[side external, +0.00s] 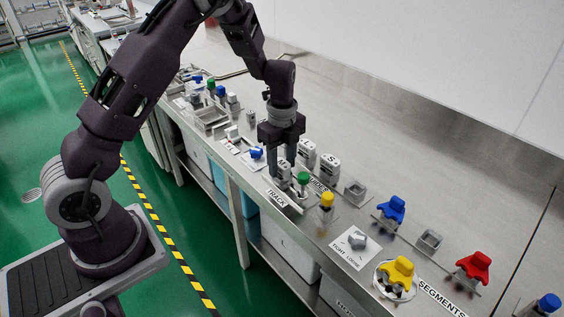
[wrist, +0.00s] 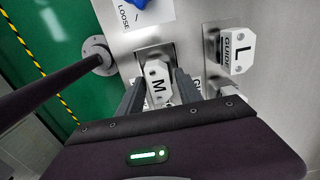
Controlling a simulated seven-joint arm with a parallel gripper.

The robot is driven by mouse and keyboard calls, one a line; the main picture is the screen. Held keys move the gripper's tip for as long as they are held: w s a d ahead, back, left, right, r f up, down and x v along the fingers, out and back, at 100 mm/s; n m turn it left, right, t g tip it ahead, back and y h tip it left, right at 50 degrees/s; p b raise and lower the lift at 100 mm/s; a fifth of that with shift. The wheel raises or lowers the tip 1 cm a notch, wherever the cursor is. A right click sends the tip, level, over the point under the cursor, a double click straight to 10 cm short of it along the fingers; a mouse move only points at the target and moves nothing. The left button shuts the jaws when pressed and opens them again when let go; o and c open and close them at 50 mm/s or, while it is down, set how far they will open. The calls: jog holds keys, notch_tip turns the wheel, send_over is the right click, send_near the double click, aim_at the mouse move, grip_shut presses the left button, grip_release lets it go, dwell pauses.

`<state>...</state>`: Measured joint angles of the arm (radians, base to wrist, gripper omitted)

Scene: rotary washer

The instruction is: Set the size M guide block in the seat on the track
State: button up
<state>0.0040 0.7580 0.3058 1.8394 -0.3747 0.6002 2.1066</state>
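The size M guide block (wrist: 158,80) is a pale block with a black M on top. It stands between the two fingers of my gripper (wrist: 157,92), which appear shut on its sides. In the side external view my gripper (side external: 283,152) points down over the block (side external: 284,170), by the TRACK label (side external: 277,198). In the wrist view the metal seat (wrist: 153,50) shows just beyond the block, with a dark gap at its edge. The block is at or over this seat; I cannot tell how deep it sits, as the fingers hide its lower part.
The L guide block (wrist: 238,52) stands to the right in the wrist view. The S guide block (side external: 331,163) is right of my gripper. Green (side external: 303,178) and yellow (side external: 327,199) capped pieces stand close by. A LOOSE card (wrist: 145,14) lies beyond the seat.

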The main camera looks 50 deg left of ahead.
jog(key=shift+o, duration=0.4)
jog(key=shift+r, duration=0.1)
notch_tip(320, 180, up, 6)
jog(key=s+d+r+n+t, duration=0.1)
jog(key=s+d+r+n, duration=0.25)
jog(key=r, duration=0.35)
jog(key=s+d+r+n+t, duration=0.1)
jog(key=s+d+r+n, duration=0.1)
jog(key=s+r+n, duration=0.4)
jog(key=s+d+r+n+t, duration=0.1)
jog(key=s+n, duration=0.3)
jog(key=s, duration=0.4)
jog(key=s+d+r+n+t, duration=0.2)
jog(key=s+r+n, duration=0.1)
jog(key=s, duration=0.6)
jog(key=shift+s+r+n+t, duration=0.2)
jog(key=shift+n+t, duration=0.1)
jog(key=shift+n, duration=0.45)
jog(key=shift+c, duration=0.2)
